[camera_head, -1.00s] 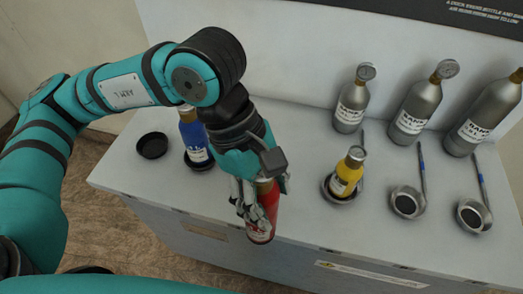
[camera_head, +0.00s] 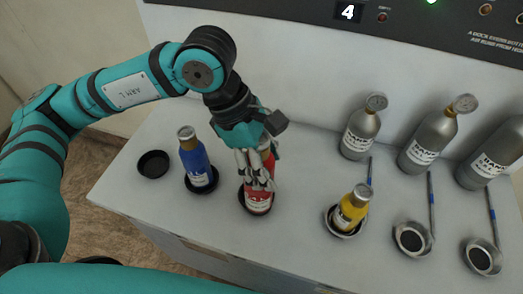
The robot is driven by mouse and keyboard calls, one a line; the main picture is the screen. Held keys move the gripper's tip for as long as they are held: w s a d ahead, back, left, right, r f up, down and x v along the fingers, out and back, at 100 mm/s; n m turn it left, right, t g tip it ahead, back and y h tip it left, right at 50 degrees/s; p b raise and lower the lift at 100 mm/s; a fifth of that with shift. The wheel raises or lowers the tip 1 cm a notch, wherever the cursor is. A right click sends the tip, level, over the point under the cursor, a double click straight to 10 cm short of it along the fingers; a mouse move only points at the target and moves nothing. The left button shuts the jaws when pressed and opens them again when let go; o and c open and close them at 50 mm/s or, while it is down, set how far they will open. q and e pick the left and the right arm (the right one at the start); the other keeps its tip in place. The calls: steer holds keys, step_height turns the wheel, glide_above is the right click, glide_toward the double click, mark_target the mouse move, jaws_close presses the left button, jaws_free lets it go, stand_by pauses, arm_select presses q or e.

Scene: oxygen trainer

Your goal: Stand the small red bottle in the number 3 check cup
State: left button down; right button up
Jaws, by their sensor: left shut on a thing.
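The small red bottle (camera_head: 258,198) is upright, with its lower end at a dark check cup (camera_head: 245,208). The cup's rim shows around the bottle's base; I cannot tell whether the base rests on the cup's floor. My left gripper (camera_head: 258,170) is shut around the bottle's upper part from above and hides its neck. No cup numbers are readable, so I cannot tell which is number 3. My right gripper is not in view.
A blue bottle (camera_head: 195,162) stands in a cup left of the red one, beside an empty dark cup (camera_head: 153,164). A yellow bottle (camera_head: 351,207) stands in a cup to the right. Two empty cups (camera_head: 411,238) and several grey cylinders (camera_head: 360,131) are farther right.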

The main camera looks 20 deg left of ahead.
arm_select(q)
steer(key=w+f, duration=0.1)
steer(key=w+a+f+p, duration=0.1)
steer(key=w+f+p, duration=0.1)
steer(key=f, duration=0.1)
steer(key=shift+w+a, duration=0.25)
steer(key=shift+a, duration=0.15)
steer(key=shift+f, duration=0.1)
steer(key=shift+c, duration=2.2)
jaws_free()
